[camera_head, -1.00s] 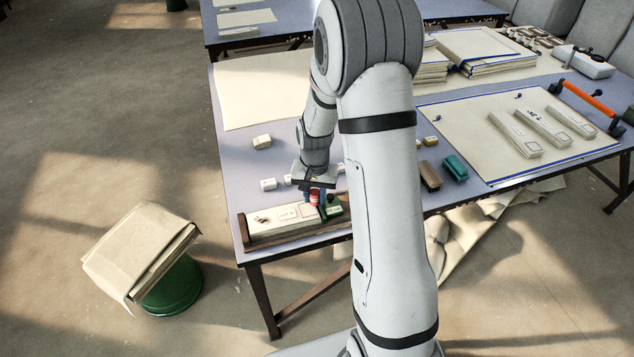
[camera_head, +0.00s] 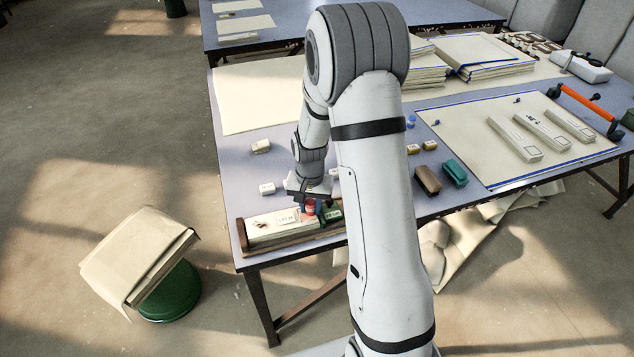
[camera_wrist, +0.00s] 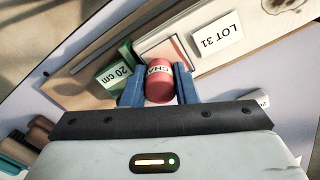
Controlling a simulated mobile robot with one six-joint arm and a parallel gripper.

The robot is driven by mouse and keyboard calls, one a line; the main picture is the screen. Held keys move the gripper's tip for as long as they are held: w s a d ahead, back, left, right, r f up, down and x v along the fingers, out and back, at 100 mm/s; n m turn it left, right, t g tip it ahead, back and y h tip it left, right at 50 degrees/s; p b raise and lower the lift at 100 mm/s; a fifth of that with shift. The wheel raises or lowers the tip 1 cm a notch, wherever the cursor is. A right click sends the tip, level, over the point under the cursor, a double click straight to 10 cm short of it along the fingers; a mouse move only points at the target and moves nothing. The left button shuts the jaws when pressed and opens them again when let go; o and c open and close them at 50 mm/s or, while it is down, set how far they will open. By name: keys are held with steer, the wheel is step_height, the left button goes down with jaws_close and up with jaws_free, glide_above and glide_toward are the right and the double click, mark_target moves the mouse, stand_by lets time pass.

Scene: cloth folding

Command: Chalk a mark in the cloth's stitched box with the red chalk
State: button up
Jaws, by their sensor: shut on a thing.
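My gripper (camera_wrist: 160,92) has its blue fingers shut on the red chalk (camera_wrist: 160,82), a short red cylinder with a white printed band. In the head view, the gripper (camera_head: 309,207) is low over the right part of the cream cloth (camera_head: 262,232), which lies folded in a wooden tray (camera_head: 290,246). The cloth's stitched box (camera_wrist: 165,44) is a thin outlined rectangle beside the LOT 31 label (camera_wrist: 217,41). The chalk covers part of the box in the wrist view. I cannot tell whether the chalk touches the cloth. I see no red mark on the box's visible part.
A green 20 cm block (camera_wrist: 112,75) stands close beside the fingers. Small pale blocks (camera_head: 267,188) lie behind the tray. Brown (camera_head: 427,180) and teal (camera_head: 454,173) blocks stand right of my arm. A large cloth with pale strips (camera_head: 515,138) covers the table's right side.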

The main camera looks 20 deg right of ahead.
mark_target(314, 201)
steer(key=shift+d+r, duration=0.25)
steer(key=shift+d, duration=0.1)
step_height(314, 201, up, 4)
steer(key=shift+d+r+p, duration=0.1)
steer(key=shift+d+p, duration=0.05)
steer(key=shift+p, duration=1.1)
steer(key=shift+r+p, duration=1.15)
steer(key=shift+r, duration=0.65)
